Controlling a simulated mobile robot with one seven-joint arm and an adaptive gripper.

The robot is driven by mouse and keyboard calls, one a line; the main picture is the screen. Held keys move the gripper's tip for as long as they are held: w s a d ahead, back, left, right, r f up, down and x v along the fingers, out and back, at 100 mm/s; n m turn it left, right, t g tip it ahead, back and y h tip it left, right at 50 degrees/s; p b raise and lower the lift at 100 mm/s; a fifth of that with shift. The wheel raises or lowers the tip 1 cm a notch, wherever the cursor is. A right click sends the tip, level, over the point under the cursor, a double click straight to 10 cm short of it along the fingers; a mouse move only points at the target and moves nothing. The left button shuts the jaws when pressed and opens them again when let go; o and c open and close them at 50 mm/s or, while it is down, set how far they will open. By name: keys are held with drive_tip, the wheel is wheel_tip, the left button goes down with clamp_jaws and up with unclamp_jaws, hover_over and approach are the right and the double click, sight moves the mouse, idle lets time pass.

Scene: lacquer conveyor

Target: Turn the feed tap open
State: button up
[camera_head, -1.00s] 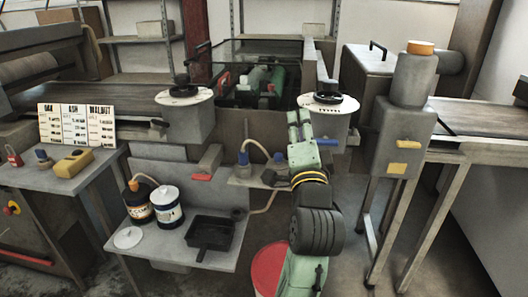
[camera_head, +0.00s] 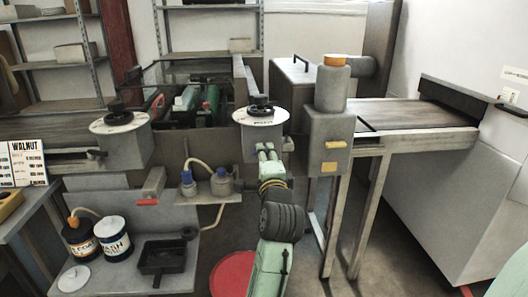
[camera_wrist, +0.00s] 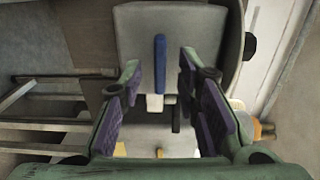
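A blue bar handle (camera_wrist: 160,62), which looks like the feed tap, stands out from a grey housing in the wrist view. It appears upright in that picture, with a pale block at its lower end. In the head view the handle is mostly hidden behind my gripper (camera_head: 266,150), which is at the front of the right grey pot (camera_head: 252,141). In the wrist view my gripper (camera_wrist: 160,103) is open, its purple-padded fingers apart with nothing between them. The handle lies ahead, centred in the gap, and I see no contact.
A grey column (camera_head: 327,125) with yellow-orange handles stands close right of my gripper. A red-handled valve (camera_head: 148,202), tins (camera_head: 112,238) and a black tray (camera_head: 162,257) are further left.

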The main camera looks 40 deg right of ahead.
drive_tip(key=shift+x, duration=0.85)
drive_tip(key=shift+c, duration=0.2)
clamp_jaws()
